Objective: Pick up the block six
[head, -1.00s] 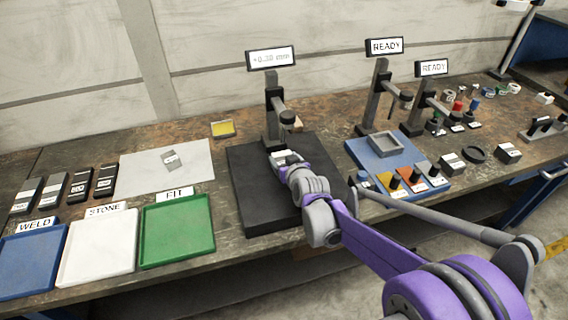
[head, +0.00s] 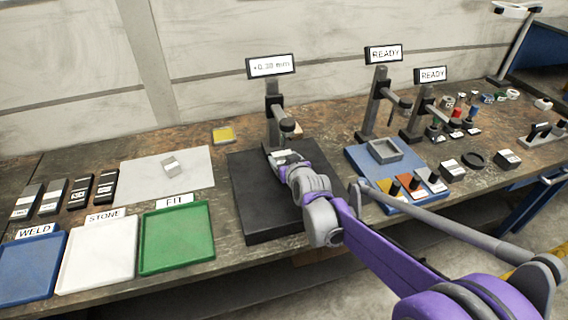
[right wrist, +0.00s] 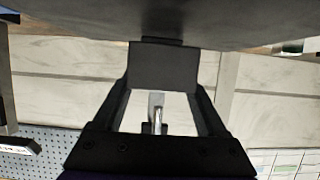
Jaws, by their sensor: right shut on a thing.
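My right gripper (head: 283,157) is over the black base plate of the gauge stand (head: 262,205), just below the stand's probe. In the right wrist view the fingers (right wrist: 163,88) are shut on a dark grey block (right wrist: 163,66), held between the tips. Its number does not show, so I cannot tell whether it is block six. In the head view the arm and fingers partly hide this spot. Several labelled blocks (head: 80,190) stand in a row at the left, their numbers too small to read. My left gripper is not in view.
Blue (head: 30,270), white (head: 97,250) and green (head: 176,238) trays lie at the front left. A blue board (head: 362,160) with a grey tray and two more stands are to the right.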

